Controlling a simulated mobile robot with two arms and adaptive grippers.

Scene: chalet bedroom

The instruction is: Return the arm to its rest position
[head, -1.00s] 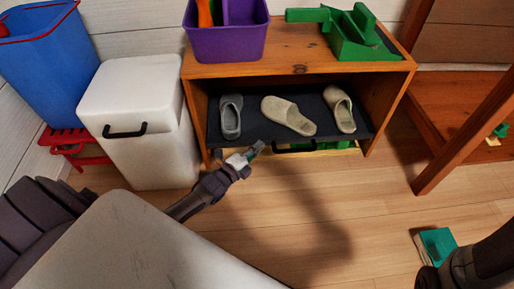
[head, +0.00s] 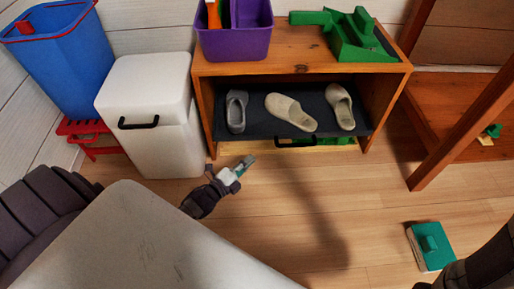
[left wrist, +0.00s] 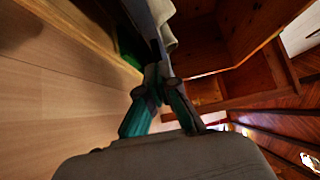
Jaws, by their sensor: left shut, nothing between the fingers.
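My left gripper (head: 244,165) shows in the head view just in front of the wooden shelf unit, over the floor. It is shut and empty. In the left wrist view its green fingers (left wrist: 160,85) meet at the tips, with the shelf unit beyond them. My right arm (head: 485,262) enters at the lower right corner of the head view; its gripper is not visible.
The wooden shelf unit (head: 205,115) holds several slippers on a dark shelf. On top stand a purple caddy (head: 235,42) and a green object (head: 355,38). A white bin (head: 160,150) stands left. A green-topped block (head: 432,246) lies on open floor.

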